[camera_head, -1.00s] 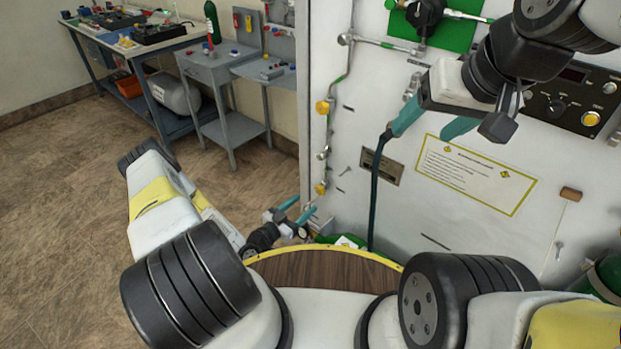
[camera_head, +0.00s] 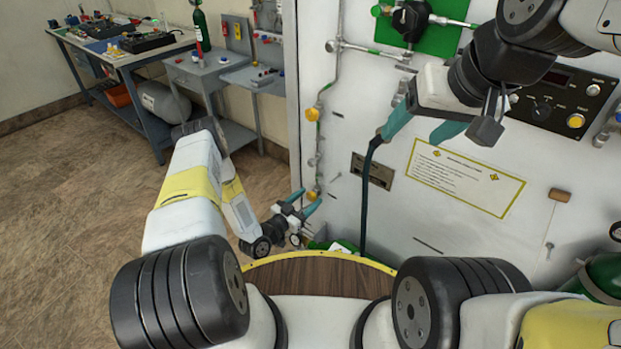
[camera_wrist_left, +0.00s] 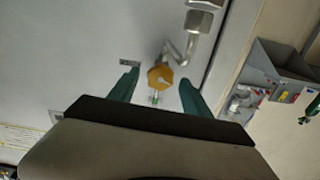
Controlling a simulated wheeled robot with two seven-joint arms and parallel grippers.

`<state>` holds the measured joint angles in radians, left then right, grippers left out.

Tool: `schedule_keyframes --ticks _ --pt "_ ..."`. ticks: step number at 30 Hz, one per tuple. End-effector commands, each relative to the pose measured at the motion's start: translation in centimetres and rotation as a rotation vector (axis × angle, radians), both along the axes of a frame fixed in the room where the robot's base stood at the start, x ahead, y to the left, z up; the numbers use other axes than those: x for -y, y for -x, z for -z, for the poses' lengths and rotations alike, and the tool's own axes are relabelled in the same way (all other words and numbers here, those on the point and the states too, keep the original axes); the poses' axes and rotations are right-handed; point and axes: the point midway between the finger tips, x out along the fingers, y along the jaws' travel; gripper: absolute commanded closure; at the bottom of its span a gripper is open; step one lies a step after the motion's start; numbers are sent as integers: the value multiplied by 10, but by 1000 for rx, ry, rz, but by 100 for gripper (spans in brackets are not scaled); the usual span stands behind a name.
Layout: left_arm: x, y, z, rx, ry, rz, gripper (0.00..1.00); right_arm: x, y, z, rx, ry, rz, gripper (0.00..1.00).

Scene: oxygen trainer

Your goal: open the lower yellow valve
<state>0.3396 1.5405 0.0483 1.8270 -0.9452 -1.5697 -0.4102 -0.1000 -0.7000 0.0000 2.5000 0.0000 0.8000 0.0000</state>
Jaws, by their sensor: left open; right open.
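The lower yellow valve (camera_head: 313,195) sits on a thin pipe at the left edge of the white panel. In the left wrist view the yellow valve (camera_wrist_left: 160,77) lies between the two teal fingers, with space on both sides. My left gripper (camera_head: 306,202) is open, low by the panel's left edge, with its fingertips close to the valve. Contact cannot be told. My right gripper (camera_head: 420,130) is open, higher up in front of the panel. A dark hose hangs beside its left finger; whether it touches cannot be told.
An upper yellow valve (camera_head: 313,114) is on the same pipe. A green plate with a black valve (camera_head: 410,20) is above. A placard (camera_head: 465,178) and a control box (camera_head: 565,100) are on the panel. Grey side tables (camera_head: 215,75) stand behind left. A green cylinder (camera_head: 605,272) stands at right.

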Motion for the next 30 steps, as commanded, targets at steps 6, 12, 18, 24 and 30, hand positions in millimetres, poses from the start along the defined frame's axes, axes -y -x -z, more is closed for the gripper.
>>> schedule_keyframes --ticks 6,12,18,24,30 --pt "2 -2 0 -1 0 0 43 0 0 0 0 0 0 33" --pt "2 -2 0 -1 0 0 69 0 0 0 0 0 0 33" --pt "1 -2 0 -1 0 0 100 0 0 0 0 0 0 33" --pt "1 -2 0 -13 16 -1 100 0 0 0 0 0 0 33" --pt "0 -2 0 -61 83 -2 100 0 0 0 0 0 0 33"
